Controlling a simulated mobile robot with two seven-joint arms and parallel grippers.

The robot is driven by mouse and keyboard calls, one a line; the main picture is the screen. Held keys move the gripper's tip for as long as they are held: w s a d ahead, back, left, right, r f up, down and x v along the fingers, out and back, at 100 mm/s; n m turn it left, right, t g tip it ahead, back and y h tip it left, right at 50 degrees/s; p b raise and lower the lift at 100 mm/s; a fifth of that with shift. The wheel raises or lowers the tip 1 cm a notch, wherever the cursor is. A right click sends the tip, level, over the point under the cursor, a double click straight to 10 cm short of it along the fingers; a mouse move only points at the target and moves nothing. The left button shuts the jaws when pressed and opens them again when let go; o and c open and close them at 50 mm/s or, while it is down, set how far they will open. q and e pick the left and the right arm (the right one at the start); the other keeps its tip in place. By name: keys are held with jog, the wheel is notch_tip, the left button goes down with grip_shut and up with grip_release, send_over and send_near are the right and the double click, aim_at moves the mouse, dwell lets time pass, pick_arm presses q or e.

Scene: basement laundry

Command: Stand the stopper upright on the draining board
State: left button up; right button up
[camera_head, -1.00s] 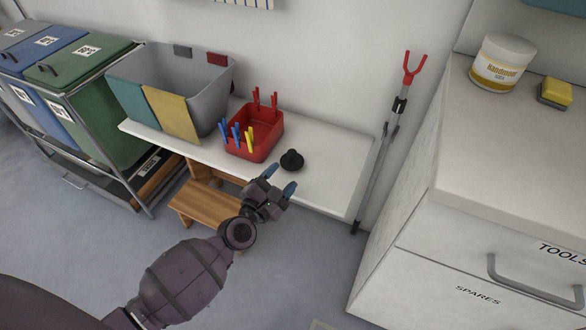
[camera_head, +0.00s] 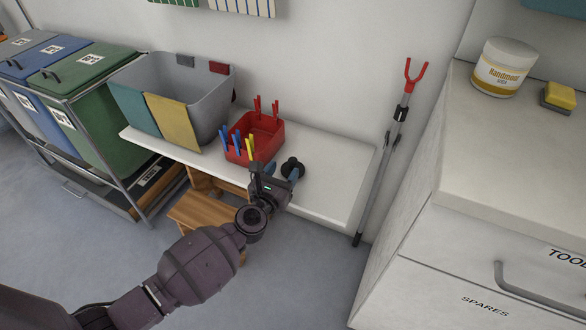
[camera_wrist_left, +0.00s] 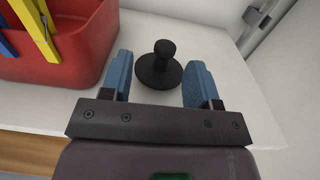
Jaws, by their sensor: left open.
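The black stopper (camera_head: 292,167) sits on the white board (camera_head: 335,177), to the right of the red peg box. In the left wrist view the stopper (camera_wrist_left: 159,66) rests on its wide round base with its knob up. My left gripper (camera_head: 282,172) is at the board's front edge. In the wrist view its blue fingers (camera_wrist_left: 161,78) are open, one on each side of the stopper and apart from it. In the head view the gripper partly hides the stopper. My right gripper is not in view.
A red box (camera_head: 266,147) with coloured pegs stands close left of the stopper. A grey tub (camera_head: 190,85) with cloths stands farther left. A grey pole with a red fork (camera_head: 398,120) leans on the wall at right. The board's right end is clear.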

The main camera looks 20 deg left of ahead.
aim_at(291, 164)
pick_arm(q)
jog(key=w, duration=0.3)
jog(key=shift+w+d+f+b, duration=0.2)
jog(key=shift+w+d+b, duration=0.1)
jog(key=shift+d+b, duration=0.05)
jog(key=shift+w+r, duration=0.1)
jog(key=shift+w, duration=0.7)
grip_shut()
jog(key=shift+r, duration=0.15)
